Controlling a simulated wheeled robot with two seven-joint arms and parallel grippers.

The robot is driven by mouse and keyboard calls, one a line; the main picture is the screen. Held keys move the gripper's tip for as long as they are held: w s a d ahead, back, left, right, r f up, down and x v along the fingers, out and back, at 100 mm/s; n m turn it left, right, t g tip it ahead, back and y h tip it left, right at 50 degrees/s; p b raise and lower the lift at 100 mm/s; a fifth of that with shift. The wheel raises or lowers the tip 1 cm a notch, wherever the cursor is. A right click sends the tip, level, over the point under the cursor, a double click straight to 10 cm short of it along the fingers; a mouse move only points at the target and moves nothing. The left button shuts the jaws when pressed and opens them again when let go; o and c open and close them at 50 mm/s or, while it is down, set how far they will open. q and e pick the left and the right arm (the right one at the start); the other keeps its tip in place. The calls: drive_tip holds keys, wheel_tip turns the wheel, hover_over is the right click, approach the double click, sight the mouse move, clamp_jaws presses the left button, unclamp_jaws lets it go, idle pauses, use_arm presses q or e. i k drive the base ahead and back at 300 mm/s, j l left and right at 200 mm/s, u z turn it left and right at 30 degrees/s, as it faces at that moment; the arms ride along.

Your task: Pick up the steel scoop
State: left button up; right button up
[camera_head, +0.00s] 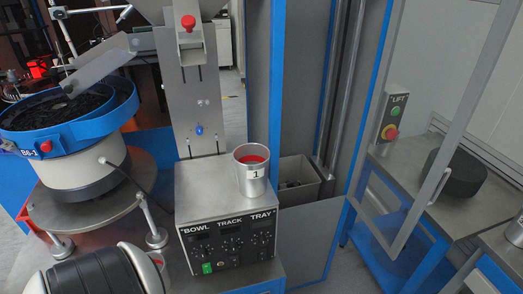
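I cannot make out a steel scoop for certain in the head view. A steel cup (250,183) marked "1", with a red inside or red contents, stands upright on top of the grey control box (205,190). No handle shows on it. A grey sloping metal piece (96,70) lies over the blue-rimmed feeder bowl (72,140) at the left, which holds dark parts; it looks like a chute, but I cannot tell. Neither of my grippers is in view.
The control box has "BOWL TRACK TRAY" knobs in front. A grey upright plate with a red-knobbed gate (190,45) rises behind it. A grey bin (299,180) stands right of the cup. A framed clear panel, a LIFT button box (390,118) and a black disc (455,175) are right.

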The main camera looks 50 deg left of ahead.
sight(289, 184)
drive_tip(key=i+u, duration=0.2)
drive_tip(key=u, duration=0.2)
drive_tip(key=i+u, duration=0.35)
drive_tip(key=i+l+u, duration=0.1)
drive_tip(key=u, duration=0.3)
drive_tip(key=i+l+u, duration=0.15)
drive_tip(key=u, duration=0.25)
drive_tip(key=l+z, duration=0.2)
drive_tip(key=l, duration=0.3)
drive_tip(key=i+l+z, duration=0.15)
drive_tip(key=l, duration=0.35)
